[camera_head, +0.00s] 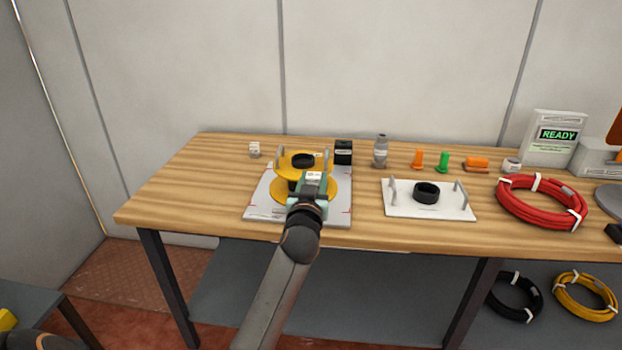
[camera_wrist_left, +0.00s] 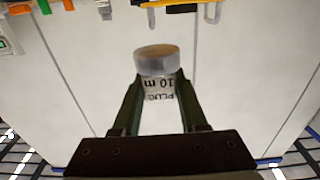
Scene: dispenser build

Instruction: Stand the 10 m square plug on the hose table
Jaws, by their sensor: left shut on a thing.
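My left gripper (camera_head: 312,188) is shut on the plug (camera_head: 314,175), in front of the yellow spool in the head view. The left wrist view shows the plug (camera_wrist_left: 156,68) between the two fingers of the gripper (camera_wrist_left: 157,92). It has a pale body, a rounded tan end and a label reading "10 m PLUG", upside down in that view. The wooden table (camera_head: 355,228) spans the head view, with a red hose coil (camera_head: 520,211) at its right. The fingers hide part of the plug. My right gripper is not in view.
A yellow spool (camera_head: 289,164) stands on a white plate (camera_head: 266,212). A second white plate (camera_head: 403,208) holds a black ring (camera_head: 426,193). A small white piece (camera_head: 254,149), a black box (camera_head: 343,152), a bottle (camera_head: 380,151) and orange and green pieces line the back. The table's left end is clear.

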